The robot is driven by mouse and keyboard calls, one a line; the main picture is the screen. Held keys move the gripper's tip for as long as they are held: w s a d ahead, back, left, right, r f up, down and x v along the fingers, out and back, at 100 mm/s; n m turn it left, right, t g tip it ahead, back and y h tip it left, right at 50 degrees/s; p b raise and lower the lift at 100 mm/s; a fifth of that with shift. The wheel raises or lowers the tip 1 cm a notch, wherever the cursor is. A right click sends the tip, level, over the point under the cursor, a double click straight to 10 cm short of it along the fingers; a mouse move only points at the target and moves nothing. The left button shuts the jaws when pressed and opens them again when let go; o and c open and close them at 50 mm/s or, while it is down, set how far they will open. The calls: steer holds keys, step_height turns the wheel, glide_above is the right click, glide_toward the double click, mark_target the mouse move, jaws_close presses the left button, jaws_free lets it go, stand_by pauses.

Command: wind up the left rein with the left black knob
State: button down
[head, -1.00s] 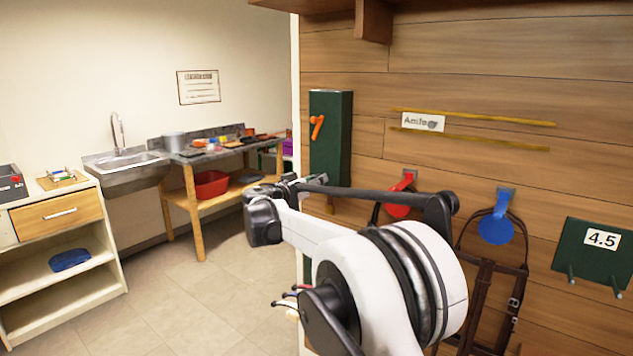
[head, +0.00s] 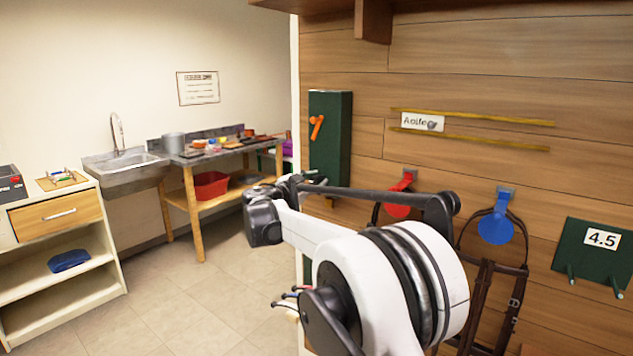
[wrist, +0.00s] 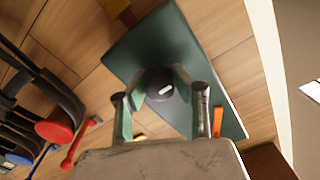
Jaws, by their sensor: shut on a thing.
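A black round knob (wrist: 161,87) with a small white mark stands on the face of a dark green box (wrist: 196,62) on the wood wall. My gripper (wrist: 160,82) has one finger on each side of the knob and is shut on it. In the head view the green box (head: 331,125) hangs at the wall's left end, and my arm hides the knob. I cannot make out the left rein in either view.
An orange hook (head: 316,127) is on the green box. A red holder (head: 398,198) and a blue holder (head: 496,226) with dark leather straps hang to the right. A green 4.5 board (head: 598,255) is farther right. The floor at left is clear.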

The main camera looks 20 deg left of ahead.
stand_by(0.3)
steer(key=c, duration=1.4)
jaws_free()
steer(key=v, duration=1.2)
